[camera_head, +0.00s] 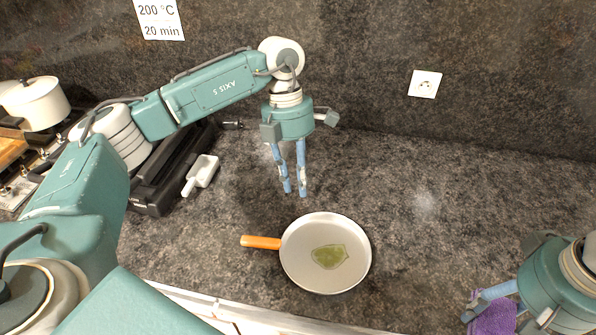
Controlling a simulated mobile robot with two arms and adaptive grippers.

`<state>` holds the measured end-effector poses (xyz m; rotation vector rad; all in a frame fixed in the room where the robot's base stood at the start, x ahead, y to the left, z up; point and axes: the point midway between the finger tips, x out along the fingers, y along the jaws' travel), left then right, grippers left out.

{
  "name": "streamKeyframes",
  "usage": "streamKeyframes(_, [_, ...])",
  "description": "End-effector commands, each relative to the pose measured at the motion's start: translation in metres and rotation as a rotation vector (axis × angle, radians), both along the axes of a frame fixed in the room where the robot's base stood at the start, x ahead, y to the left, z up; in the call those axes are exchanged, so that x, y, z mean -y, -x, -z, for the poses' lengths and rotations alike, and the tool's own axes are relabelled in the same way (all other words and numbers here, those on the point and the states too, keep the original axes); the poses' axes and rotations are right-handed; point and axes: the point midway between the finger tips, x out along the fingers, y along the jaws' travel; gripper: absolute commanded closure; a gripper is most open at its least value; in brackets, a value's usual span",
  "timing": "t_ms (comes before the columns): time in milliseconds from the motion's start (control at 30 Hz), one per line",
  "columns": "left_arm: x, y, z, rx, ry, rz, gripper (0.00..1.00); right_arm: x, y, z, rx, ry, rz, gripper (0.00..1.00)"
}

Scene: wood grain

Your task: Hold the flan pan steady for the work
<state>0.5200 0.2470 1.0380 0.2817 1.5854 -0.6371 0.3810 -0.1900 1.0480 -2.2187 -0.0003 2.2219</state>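The flan pan, a white round pan (300,262) with an orange handle (261,242), lies flat on the dark counter. Its handle points left. A green irregular patch (329,256) lies inside it. My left gripper (295,193) hangs fingers down above the counter, behind the pan and apart from it. Its two blue fingers have a narrow gap with nothing between them. My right gripper (494,318) is at the lower right corner, partly cut off, with a purple cloth (497,317) at its fingers. Whether it grips the cloth is unclear.
A white scoop-like dish (201,174) lies left of my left gripper, by a black appliance (165,182). A white pot (36,103) stands on a stove at far left. The wall has a socket (425,84) and a "200 °C 20 min" sign (160,19). The counter right of the pan is clear.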

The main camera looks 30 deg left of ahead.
Motion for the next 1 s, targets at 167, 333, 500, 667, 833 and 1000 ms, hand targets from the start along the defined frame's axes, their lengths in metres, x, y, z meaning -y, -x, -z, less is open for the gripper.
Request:
streamKeyframes(167, [0.007,0.006,0.032,-0.004,0.001,0.001,0.76,0.0,0.0,-0.012,0.0,0.0,0.0,0.52])
streamKeyframes(333, [0.013,0.01,0.063,-0.003,0.001,0.0,0.76,0.0,0.0,-0.02,0.0,0.0,0.0,0.52])
streamKeyframes(500, [0.018,0.012,0.085,-0.001,0.003,0.001,0.76,0.0,0.0,-0.025,0.0,0.0,0.0,0.52])
streamKeyframes(667, [0.02,0.013,0.095,0.0,0.002,0.002,0.76,0.0,0.0,-0.027,0.0,0.0,0.0,0.52])
streamKeyframes(833, [0.02,0.013,0.098,0.001,0.003,0.001,0.76,0.0,0.0,-0.027,0.0,0.0,0.0,0.52])
streamKeyframes(1000, [0.02,0.013,0.098,0.001,0.003,0.001,0.84,0.0,0.0,-0.026,0.0,0.0,0.0,0.52])
